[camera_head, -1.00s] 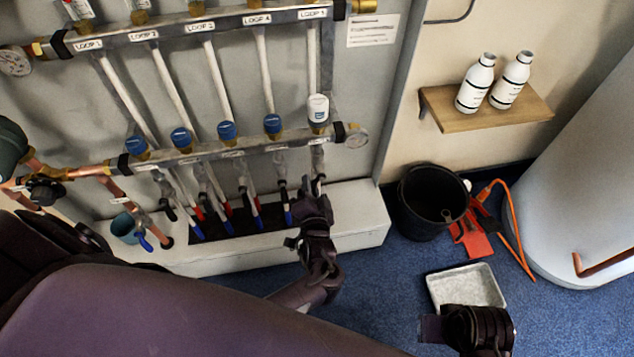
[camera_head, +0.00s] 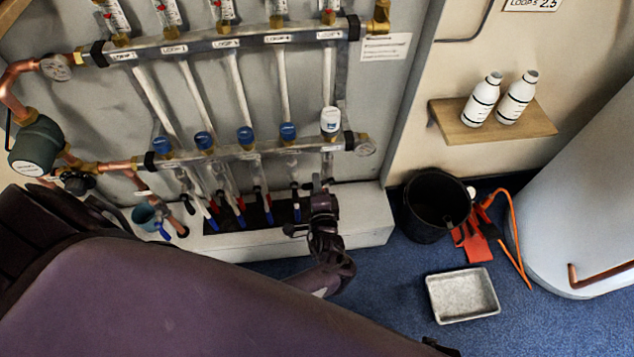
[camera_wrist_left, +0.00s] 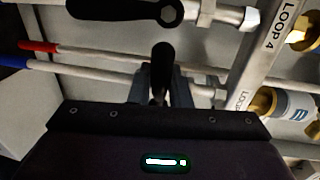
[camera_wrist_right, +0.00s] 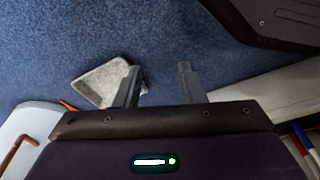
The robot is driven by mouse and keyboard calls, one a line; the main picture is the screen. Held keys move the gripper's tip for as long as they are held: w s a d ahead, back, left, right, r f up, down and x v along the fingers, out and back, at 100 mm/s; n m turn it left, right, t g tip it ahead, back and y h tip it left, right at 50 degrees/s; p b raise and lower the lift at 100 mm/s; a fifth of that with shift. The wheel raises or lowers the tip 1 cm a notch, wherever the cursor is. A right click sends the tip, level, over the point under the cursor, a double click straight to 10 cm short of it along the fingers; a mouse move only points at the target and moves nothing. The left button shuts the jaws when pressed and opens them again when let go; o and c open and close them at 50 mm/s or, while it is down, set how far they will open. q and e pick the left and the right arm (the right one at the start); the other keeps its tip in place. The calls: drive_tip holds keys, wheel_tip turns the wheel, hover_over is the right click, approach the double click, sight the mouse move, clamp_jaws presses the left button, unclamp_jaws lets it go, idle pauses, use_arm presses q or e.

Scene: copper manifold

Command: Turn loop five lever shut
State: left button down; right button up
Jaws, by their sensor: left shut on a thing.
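The loop five lever is a black handle (camera_wrist_left: 162,65) in the left wrist view. It lies between my left gripper's fingers (camera_wrist_left: 160,88), which are shut on it. There the handle looks crosswise to the pale pipe behind it; its lower part is hidden. In the head view my left gripper (camera_head: 322,203) is below the white-capped loop five actuator (camera_head: 331,122) and covers the lever. My right gripper (camera_wrist_right: 158,85) is open and empty above the blue floor in the right wrist view.
The loop four lever (camera_wrist_left: 125,11) is close by, lying along its pipe. Blue-capped actuators (camera_head: 288,132) line the lower manifold bar. A black bucket (camera_head: 435,205), red tool (camera_head: 472,238) and metal tray (camera_head: 462,295) are on the floor at right. Two white bottles (camera_head: 482,98) stand on a shelf.

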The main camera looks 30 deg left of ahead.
use_arm(q)
drive_tip(key=shift+d+r+m, duration=0.1)
drive_tip(key=shift+m, duration=0.2)
use_arm(e)
drive_tip(key=shift+s+d+f, duration=0.2)
drive_tip(key=shift+s+f, duration=0.05)
drive_tip(key=shift+f, duration=0.2)
use_arm(q)
drive_tip(key=c, duration=1.4)
unclamp_jaws()
use_arm(e)
drive_tip(key=shift+r, duration=0.1)
